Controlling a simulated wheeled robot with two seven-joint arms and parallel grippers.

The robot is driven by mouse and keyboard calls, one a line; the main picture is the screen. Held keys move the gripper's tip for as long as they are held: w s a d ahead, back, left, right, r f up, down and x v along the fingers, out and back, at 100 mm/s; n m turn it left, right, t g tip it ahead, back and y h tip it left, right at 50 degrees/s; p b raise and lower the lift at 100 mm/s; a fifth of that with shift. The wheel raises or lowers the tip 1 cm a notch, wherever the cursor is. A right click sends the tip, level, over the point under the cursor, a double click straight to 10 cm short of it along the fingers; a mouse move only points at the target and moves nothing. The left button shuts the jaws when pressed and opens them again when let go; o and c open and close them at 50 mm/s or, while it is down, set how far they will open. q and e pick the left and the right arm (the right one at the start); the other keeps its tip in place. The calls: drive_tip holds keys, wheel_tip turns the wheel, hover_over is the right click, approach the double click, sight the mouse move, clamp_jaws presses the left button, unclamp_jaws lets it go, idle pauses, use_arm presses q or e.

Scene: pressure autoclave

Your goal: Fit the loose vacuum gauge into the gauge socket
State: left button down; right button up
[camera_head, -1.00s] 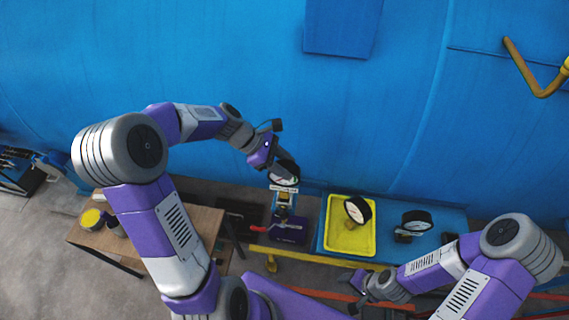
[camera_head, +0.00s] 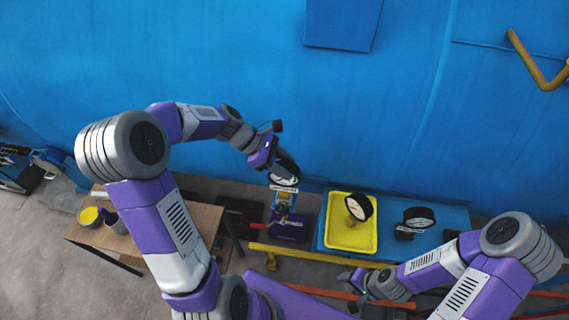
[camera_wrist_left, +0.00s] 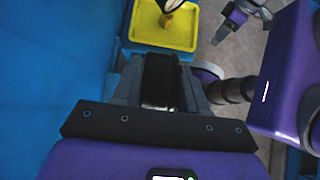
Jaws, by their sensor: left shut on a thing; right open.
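My left gripper (camera_head: 279,168) is shut on a round black-rimmed gauge (camera_head: 286,180) with a white face. The gauge's dark body shows between the fingers in the left wrist view (camera_wrist_left: 160,80). It is right above a blue fitting (camera_head: 283,200) with a white label, which stands by a purple block (camera_head: 289,228). Whether the gauge's stem is in a socket there is hidden. A second gauge (camera_head: 358,207) is in the yellow tray (camera_head: 345,240), and a third (camera_head: 418,217) is on the blue surface to its right. My right gripper (camera_head: 358,282) is open, low in front of the tray.
The large blue vessel wall (camera_head: 230,60) is close behind the left gripper. A yellow rail (camera_head: 310,256) runs in front of the tray. A wooden table (camera_head: 200,222) with a yellow-topped can (camera_head: 90,215) stands at left. A bent yellow pipe (camera_head: 535,70) is at upper right.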

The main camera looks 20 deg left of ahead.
use_arm(q)
drive_tip(key=shift+f+b, duration=0.75)
drive_tip(key=shift+f, duration=0.35)
drive_tip(key=c, duration=0.5)
unclamp_jaws()
drive_tip(key=shift+a, duration=0.1)
drive_tip(key=v, duration=0.7)
drive_tip(key=shift+s+a+r, duration=0.1)
drive_tip(key=shift+r, duration=0.15)
